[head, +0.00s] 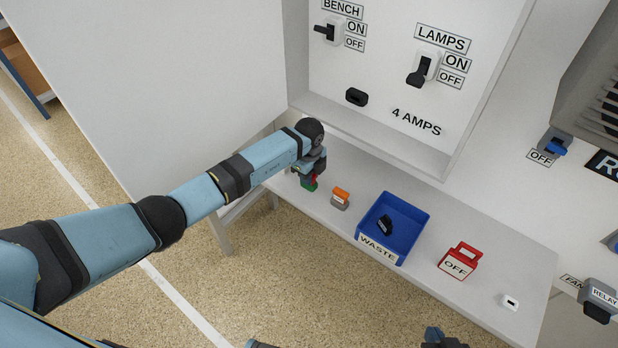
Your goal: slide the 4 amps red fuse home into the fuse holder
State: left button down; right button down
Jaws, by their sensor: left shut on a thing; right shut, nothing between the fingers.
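My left gripper (314,173) is at the left end of the white shelf, shut on a small red piece (315,180), which looks like the red fuse; its writing cannot be read and the fingers hide most of it. A green block (309,186) is right below it; I cannot tell whether they touch. The black fuse holder (356,97) is on the white panel, beside the "4 AMPS" lettering, above and to the right of the gripper. A dark part at the bottom edge looks like my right gripper (435,339), shut and mostly cut off.
An orange and grey block (340,198) stands right of the green one. A blue WASTE bin (413,212) holds a black piece (385,225). A red OFF tag (460,261) and a small white piece (510,302) lie further right. The panel's lower ledge (375,137) overhangs the shelf.

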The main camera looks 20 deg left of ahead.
pick_arm(q)
jog(key=shift+r, duration=0.1)
pick_arm(e)
jog(key=shift+s+d+f, duration=0.2)
pick_arm(q)
jog(key=shift+r, duration=0.1)
pick_arm(e)
jog(key=shift+r, duration=0.1)
pick_arm(q)
jog(key=shift+r+p, duration=0.4)
jog(key=shift+p, duration=0.2)
pick_arm(e)
jog(key=shift+w+a+r, duration=0.1)
jog(key=shift+w+r, duration=0.15)
jog(key=shift+r, duration=0.2)
jog(key=shift+w+a+r, duration=0.1)
jog(key=shift+w+r, duration=0.15)
jog(key=shift+r, duration=0.2)
pick_arm(q)
jog(key=shift+r, duration=0.1)
jog(key=shift+r+p, duration=1.1)
jog(key=shift+r, duration=0.25)
pick_arm(e)
jog(key=shift+s+d+r, duration=0.1)
jog(key=shift+s+r, duration=0.1)
jog(key=shift+r, duration=0.3)
jog(key=shift+s+d+r, duration=0.1)
jog(key=shift+s+r, duration=0.05)
jog(key=shift+r, duration=0.3)
